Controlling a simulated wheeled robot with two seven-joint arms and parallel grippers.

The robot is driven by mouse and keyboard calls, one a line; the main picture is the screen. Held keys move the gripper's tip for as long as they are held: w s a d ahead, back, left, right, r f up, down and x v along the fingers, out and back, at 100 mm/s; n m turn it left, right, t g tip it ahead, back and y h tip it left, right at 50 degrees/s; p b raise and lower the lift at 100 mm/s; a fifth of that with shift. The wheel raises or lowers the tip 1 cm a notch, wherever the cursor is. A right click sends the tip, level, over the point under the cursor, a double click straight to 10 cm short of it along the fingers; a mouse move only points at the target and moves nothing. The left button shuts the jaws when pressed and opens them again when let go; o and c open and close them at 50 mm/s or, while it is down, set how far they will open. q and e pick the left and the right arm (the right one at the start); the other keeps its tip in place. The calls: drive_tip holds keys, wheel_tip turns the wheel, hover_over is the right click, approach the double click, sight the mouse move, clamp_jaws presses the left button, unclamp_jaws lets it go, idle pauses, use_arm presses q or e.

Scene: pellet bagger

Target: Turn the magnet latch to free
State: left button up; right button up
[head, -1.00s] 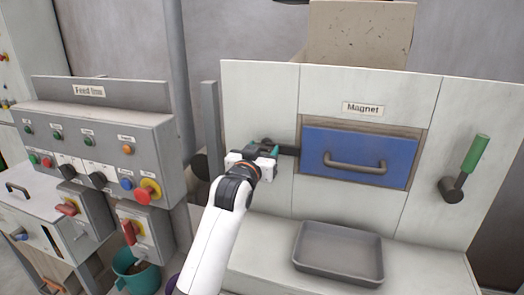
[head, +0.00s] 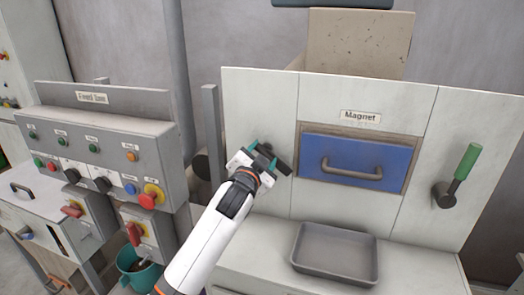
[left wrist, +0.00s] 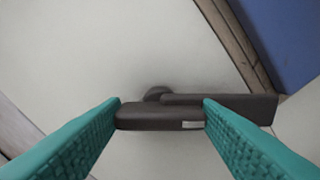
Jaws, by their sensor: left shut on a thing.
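The magnet latch (head: 283,165) is a dark bar on a pivot, on the pale panel left of the blue magnet drawer (head: 335,157). It slants down to the right in the head view, its tip beside the drawer frame. My left gripper (head: 262,154) is shut on the latch and partly covers it. In the left wrist view the teal fingers (left wrist: 162,106) stand on both sides of the latch's near part (left wrist: 160,118), and its bar runs right toward the brown frame edge. My right gripper is not in view.
A grey tray (head: 335,272) lies on the ledge below the drawer. A green-handled lever (head: 466,162) is on the right panel. A control box (head: 110,155) with buttons and a grey post (head: 211,130) stand left of my arm.

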use_arm(q)
drive_tip(key=shift+m+p, duration=2.2)
drive_tip(key=shift+m, duration=2.8)
drive_tip(key=shift+f, duration=0.1)
drive_tip(key=o, duration=1)
drive_tip(key=b+v, duration=0.2)
drive_tip(key=v, duration=1)
